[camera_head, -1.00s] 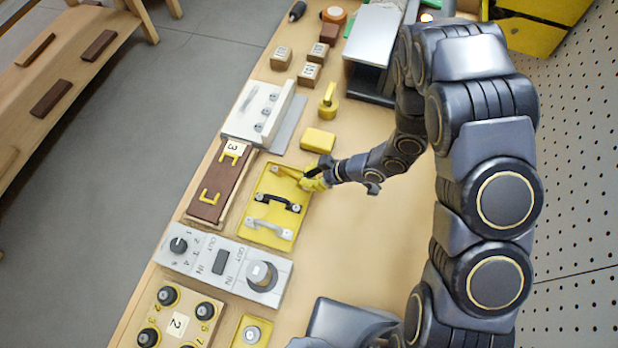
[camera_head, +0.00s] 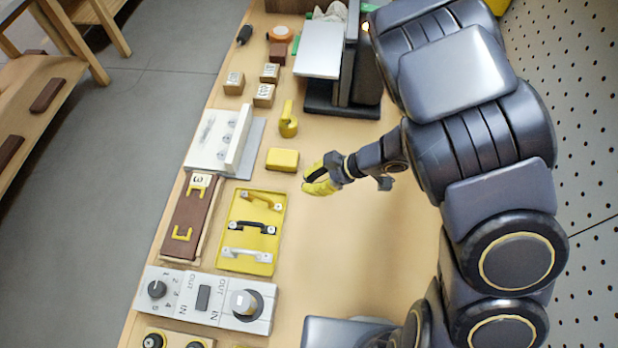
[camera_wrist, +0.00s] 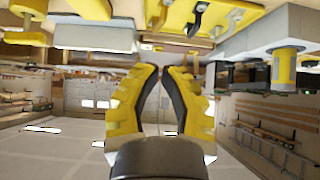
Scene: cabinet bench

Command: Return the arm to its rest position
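My arm reaches in from the right side of the head view, bent above the bench.
A grey switch panel (camera_head: 215,318) lies at the front. A dark stand with a silver top (camera_head: 318,50) is behind. Bare bench lies below my gripper; a pegboard wall (camera_head: 590,140) is at right.

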